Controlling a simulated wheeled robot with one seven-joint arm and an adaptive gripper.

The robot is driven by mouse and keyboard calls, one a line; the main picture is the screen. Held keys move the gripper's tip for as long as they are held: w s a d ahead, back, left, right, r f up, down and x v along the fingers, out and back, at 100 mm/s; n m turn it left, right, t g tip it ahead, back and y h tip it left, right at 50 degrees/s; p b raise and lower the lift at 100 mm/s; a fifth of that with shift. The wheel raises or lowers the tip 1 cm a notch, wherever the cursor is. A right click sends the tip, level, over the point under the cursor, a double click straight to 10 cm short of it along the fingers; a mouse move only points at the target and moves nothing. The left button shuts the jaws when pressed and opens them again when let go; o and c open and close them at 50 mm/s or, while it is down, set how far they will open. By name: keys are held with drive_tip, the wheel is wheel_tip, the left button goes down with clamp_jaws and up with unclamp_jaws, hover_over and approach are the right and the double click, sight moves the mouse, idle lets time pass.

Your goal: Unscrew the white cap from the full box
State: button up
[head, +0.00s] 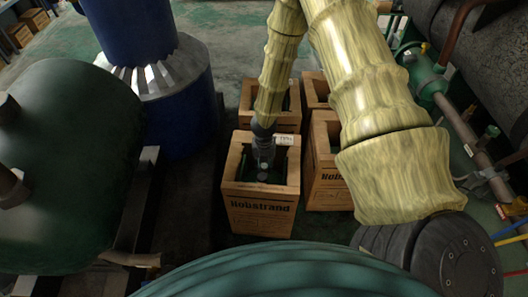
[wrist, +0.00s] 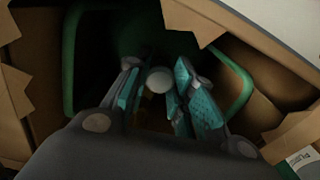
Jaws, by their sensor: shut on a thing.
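The box (head: 258,218) with dark lettering on its front stands nearest in the head view, its top open. My gripper (head: 262,168) reaches down into its opening from above. In the wrist view the white cap (wrist: 159,80) shows as a pale round top between the teal-padded fingers of my gripper (wrist: 158,92), which is shut on it. A dark green container (wrist: 70,60) with a green rim lies around it inside the cardboard. What is below the cap is dark and hidden by the fingers.
More open boxes (head: 326,190) stand close on the right and behind. A dark green tank (head: 70,165) and a blue column (head: 180,110) are at the left. Pipes (head: 455,115) run along the right. Torn cardboard flaps (wrist: 295,130) edge the opening around my gripper.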

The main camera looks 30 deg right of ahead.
sight(264, 165)
drive_tip(key=shift+d+r+n+p, duration=0.1)
drive_tip(key=shift+n+p, duration=0.6)
drive_tip(key=shift+p, duration=0.2)
drive_tip(key=shift+r+p, duration=2.4)
drive_tip(key=shift+p, duration=0.4)
